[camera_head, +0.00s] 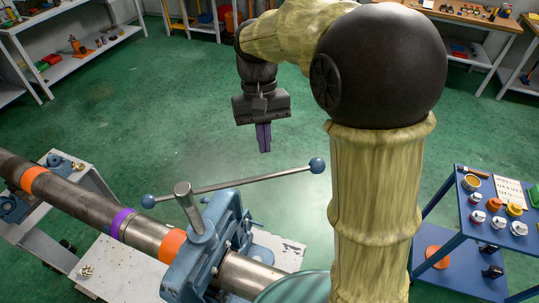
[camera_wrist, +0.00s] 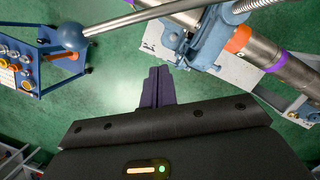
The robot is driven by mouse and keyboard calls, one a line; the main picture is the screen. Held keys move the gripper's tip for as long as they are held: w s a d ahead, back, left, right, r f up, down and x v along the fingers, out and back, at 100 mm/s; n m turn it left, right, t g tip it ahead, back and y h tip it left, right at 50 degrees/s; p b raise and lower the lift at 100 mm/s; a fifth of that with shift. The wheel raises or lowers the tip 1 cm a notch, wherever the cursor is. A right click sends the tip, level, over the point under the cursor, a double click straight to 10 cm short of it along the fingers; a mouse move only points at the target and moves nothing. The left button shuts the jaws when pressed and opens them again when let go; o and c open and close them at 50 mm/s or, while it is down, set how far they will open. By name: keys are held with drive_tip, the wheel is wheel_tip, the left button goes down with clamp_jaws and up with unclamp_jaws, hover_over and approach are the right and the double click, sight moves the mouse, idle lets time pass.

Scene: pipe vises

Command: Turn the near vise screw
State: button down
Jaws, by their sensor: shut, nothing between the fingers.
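The near vise (camera_head: 205,245) is blue and clamps a long steel pipe (camera_head: 145,235). Its screw (camera_head: 190,207) stands up at a tilt. A long handle bar (camera_head: 245,182) with blue ball ends runs across it. The right ball (camera_head: 317,165) stands out over the floor. In the wrist view the vise (camera_wrist: 212,35) is at the top, and a ball (camera_wrist: 74,36) of the bar is at the upper left. My gripper (camera_head: 264,150) has purple fingers pointing down, shut and empty. It is behind the bar, apart from it. The fingers also show in the wrist view (camera_wrist: 158,72).
A blue cart (camera_head: 460,256) with small cans stands at the right. A grey bench (camera_head: 125,270) is under the pipe, and another vise (camera_head: 15,207) is at the far left. Shelves (camera_head: 75,60) line the back. Green floor around my gripper is clear.

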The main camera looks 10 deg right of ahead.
drive_tip(key=s, duration=0.1)
drive_tip(key=s+f+p, duration=0.1)
drive_tip(key=s, duration=0.1)
drive_tip(key=s+p, duration=0.1)
drive_tip(key=shift+s+d+f, duration=0.15)
drive_tip(key=shift+s+d, duration=0.05)
drive_tip(key=shift+d, duration=0.05)
drive_tip(key=shift+d, duration=0.15)
idle(0.4)
drive_tip(key=shift+s+m, duration=0.4)
drive_tip(key=shift+s, duration=0.15)
drive_tip(key=shift+s+d, duration=0.1)
